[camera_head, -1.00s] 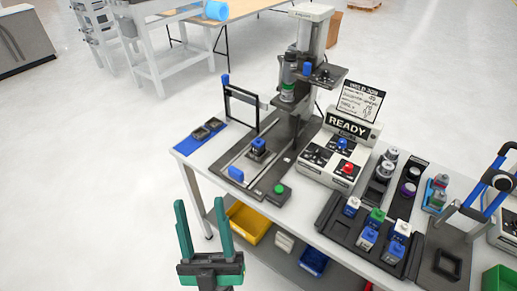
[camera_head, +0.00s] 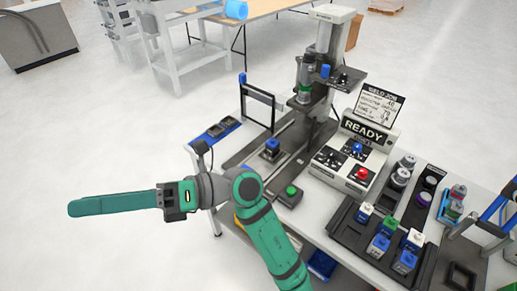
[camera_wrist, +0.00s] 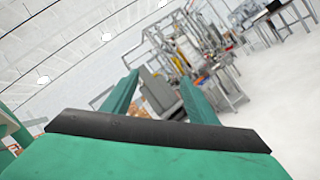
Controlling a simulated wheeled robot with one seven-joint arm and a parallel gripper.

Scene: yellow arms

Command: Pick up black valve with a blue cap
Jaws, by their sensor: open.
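A small black block with a blue cap (camera_head: 271,150), which looks like the black valve, sits on the dark fixture under the press on the white table. My gripper (camera_head: 76,207) is well to the left of it, out over the floor and pointing left. In the head view its fingers overlap. In the wrist view my gripper (camera_wrist: 158,88) shows two green fingers apart with nothing between them. The valve is not in the wrist view. My arm crosses the front left of the table and hides part of its edge.
A black tray (camera_head: 345,222) holds several blue, white and green-capped parts at the right. A control box (camera_head: 345,172) reading READY stands behind. The press column (camera_head: 322,95) rises behind the valve. A blue mat (camera_head: 207,141) holds dark parts. Open floor lies left.

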